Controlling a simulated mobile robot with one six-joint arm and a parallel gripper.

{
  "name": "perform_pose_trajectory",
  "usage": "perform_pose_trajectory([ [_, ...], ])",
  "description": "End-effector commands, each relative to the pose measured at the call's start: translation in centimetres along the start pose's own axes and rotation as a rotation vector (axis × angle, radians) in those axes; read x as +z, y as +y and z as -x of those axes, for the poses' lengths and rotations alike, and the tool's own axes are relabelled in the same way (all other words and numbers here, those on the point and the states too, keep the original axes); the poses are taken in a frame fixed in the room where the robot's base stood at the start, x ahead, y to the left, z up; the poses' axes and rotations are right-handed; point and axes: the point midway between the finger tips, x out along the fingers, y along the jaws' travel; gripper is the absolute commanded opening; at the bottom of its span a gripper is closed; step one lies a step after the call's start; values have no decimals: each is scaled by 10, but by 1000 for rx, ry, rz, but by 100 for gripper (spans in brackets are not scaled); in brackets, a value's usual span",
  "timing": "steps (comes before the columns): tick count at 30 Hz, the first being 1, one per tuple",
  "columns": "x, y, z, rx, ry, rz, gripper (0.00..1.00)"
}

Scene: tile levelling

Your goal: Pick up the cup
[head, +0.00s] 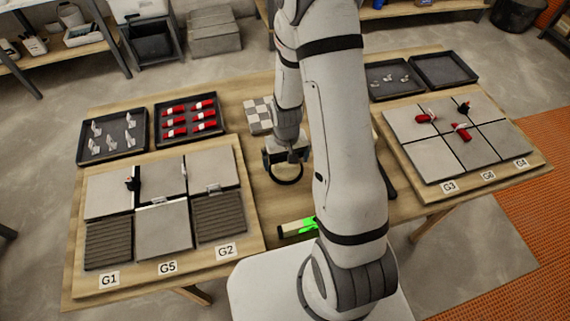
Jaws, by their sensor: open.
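My gripper (286,156) points down over the middle of the wooden table, left of my large white arm links. Its jaws are small and dark in this view, and I see nothing clearly held between them. A black ring-shaped thing (287,181) shows right below the gripper, near the table top. I cannot tell whether this is the cup or whether the jaws touch it. No drinking cup is plainly visible. My arm hides much of the table's middle.
Left tile panel (256,243) and right tile panel (407,163) flank the middle. A green-lit level (298,227) lies near the front edge.

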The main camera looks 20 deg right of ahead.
Motion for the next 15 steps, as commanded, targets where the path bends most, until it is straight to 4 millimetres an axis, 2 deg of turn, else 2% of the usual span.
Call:
perform_pose_trajectory([
  [3,0,0,0,0,0,0,98],
  [15,0,0,1,0,1,1,68],
])
